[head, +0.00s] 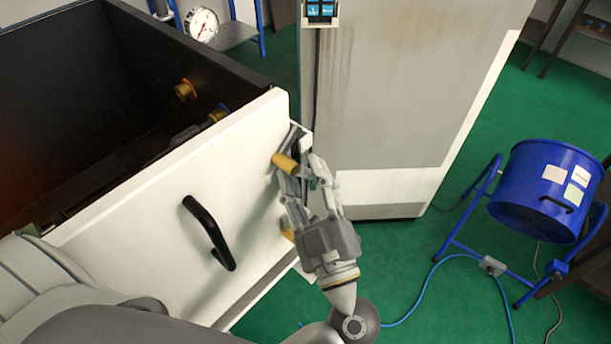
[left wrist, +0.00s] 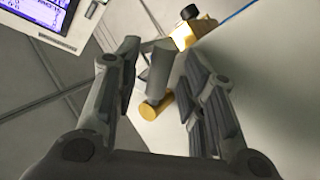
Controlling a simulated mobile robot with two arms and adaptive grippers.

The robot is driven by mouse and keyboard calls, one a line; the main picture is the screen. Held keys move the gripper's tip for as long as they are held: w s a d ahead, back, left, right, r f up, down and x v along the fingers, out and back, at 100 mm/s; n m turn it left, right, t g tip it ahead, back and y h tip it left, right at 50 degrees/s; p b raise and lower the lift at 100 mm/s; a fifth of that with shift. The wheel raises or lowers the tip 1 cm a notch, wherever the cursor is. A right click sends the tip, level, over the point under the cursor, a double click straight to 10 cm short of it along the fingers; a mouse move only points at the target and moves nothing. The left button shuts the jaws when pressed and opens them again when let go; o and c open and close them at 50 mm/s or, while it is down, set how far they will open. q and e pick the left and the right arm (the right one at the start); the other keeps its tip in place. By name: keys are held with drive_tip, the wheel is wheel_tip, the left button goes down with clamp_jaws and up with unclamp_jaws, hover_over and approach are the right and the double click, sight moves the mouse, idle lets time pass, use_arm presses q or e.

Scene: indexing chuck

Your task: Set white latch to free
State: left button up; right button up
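A white panel (head: 165,215) with a black handle (head: 210,232) fronts a dark open box. A yellow-capped latch part (head: 285,163) sits at the panel's upper right edge. In the left wrist view a grey lever (left wrist: 157,70) with a yellow round end (left wrist: 155,106) stands between my fingers; I cannot tell its setting. My left gripper (head: 300,172) is at this edge, with its fingers open on either side of the lever (left wrist: 163,55). They appear apart from it. The gripper hides part of the latch in the head view. My right gripper is not in view.
A tall grey-white cabinet (head: 385,95) with a small screen (head: 320,10) stands just behind the gripper. A blue drum (head: 545,190) on a blue stand is at the right. A blue hose (head: 420,285) lies on the green floor. A dial gauge (head: 201,24) is at the back.

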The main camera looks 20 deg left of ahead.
use_arm(q)
drive_tip(key=v, duration=0.7)
drive_tip(key=shift+s+d, duration=0.2)
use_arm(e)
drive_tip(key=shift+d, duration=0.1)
